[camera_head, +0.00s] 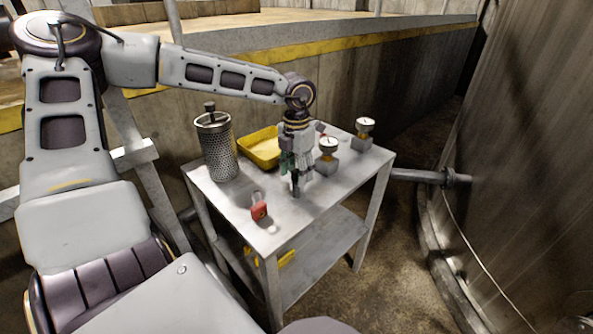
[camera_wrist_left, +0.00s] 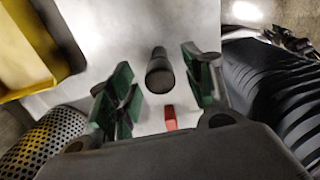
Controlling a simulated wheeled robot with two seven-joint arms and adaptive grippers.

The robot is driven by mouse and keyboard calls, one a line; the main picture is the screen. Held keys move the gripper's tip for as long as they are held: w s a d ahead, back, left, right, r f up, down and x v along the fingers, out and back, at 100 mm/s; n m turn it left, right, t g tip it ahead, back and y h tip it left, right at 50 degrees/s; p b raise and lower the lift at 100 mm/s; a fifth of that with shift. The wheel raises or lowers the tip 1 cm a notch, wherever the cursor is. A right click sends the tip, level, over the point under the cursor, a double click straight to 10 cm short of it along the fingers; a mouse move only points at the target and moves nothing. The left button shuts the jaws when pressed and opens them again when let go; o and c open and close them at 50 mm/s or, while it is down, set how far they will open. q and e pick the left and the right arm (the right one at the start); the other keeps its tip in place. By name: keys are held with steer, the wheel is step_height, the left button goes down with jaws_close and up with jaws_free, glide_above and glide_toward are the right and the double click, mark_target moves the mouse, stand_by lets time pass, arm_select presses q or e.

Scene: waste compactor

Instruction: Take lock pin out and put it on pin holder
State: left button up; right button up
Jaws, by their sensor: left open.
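A small dark upright cylinder (camera_head: 295,184), which looks like the lock pin, stands at the metal table's middle, just below my left gripper (camera_head: 297,163). In the left wrist view the dark pin (camera_wrist_left: 159,72) shows between the two green-padded fingers of my left gripper (camera_wrist_left: 160,88). The fingers are spread apart, with a gap on both sides of the pin. I cannot tell whether its lower end sits in a holder. No separate pin holder can be made out for sure. My right gripper is not in view.
A perforated metal canister (camera_head: 217,148) and a yellow tray (camera_head: 258,152) stand at the table's left and back. A red padlock-like piece (camera_head: 259,211) lies at the front. Two gauge-topped blocks (camera_head: 327,158) (camera_head: 363,135) stand to the right. The table's front right (camera_head: 320,200) is bare.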

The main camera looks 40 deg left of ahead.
arm_select(q)
steer(key=shift+r+p, duration=2.55)
steer(key=shift+r, duration=0.3)
steer(key=shift+p, duration=1.05)
steer(key=shift+r+p, duration=1.75)
steer(key=shift+r, duration=0.1)
